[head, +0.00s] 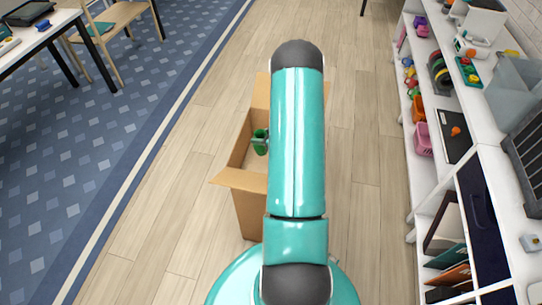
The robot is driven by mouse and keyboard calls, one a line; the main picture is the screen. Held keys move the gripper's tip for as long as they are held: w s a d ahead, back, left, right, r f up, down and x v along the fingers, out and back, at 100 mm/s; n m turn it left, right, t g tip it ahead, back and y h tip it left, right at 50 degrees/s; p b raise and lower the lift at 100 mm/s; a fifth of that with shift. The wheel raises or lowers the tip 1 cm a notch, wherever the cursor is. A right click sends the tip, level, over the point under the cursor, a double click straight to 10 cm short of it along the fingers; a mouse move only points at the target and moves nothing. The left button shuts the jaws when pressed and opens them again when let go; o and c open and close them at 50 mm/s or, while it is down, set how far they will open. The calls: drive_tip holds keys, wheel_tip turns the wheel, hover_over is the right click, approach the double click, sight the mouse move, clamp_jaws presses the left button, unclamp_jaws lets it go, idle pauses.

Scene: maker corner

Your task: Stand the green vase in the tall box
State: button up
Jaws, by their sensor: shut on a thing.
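The tall box (249,208) is an open brown cardboard box on the wooden floor, with flaps spread outward. My teal arm covers its right part. The green vase (261,134) shows within the outline of the box opening, just left of my arm.
A white shelf unit (492,170) with toys, a pink basket (422,139) and bins runs along the right. A blue patterned rug (130,150) lies left. A white table (40,38) and wooden chair (122,15) stand at upper left. The floor around the box is clear.

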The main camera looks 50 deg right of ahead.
sight(261, 149)
wheel_tip(261, 149, down, 8)
drive_tip(key=shift+a+r, duration=0.15)
drive_tip(key=shift+r, duration=0.1)
drive_tip(key=shift+f, duration=0.15)
drive_tip(key=o, duration=1.2)
